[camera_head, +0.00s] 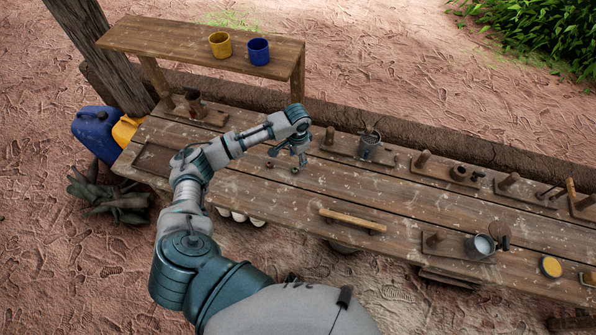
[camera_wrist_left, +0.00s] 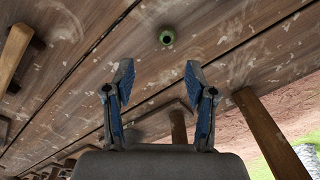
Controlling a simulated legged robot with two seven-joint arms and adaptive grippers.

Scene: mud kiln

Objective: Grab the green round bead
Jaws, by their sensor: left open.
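The green round bead (camera_wrist_left: 166,37) lies on the plank table top (camera_wrist_left: 230,45) in the left wrist view, with a dark hole in its middle. My left gripper (camera_wrist_left: 158,82) is open and empty, with the bead beyond its fingertips and roughly between them across the picture. In the head view my left gripper (camera_head: 297,158) points down over the left part of the table. My right gripper is out of view.
A row of wooden blocks with pegs and a metal mug (camera_head: 368,147) stands along the table's far side. A wooden-handled tool (camera_head: 352,220) and another metal mug (camera_head: 480,247) lie nearer. A bench with yellow (camera_head: 220,45) and blue (camera_head: 258,52) cups stands behind.

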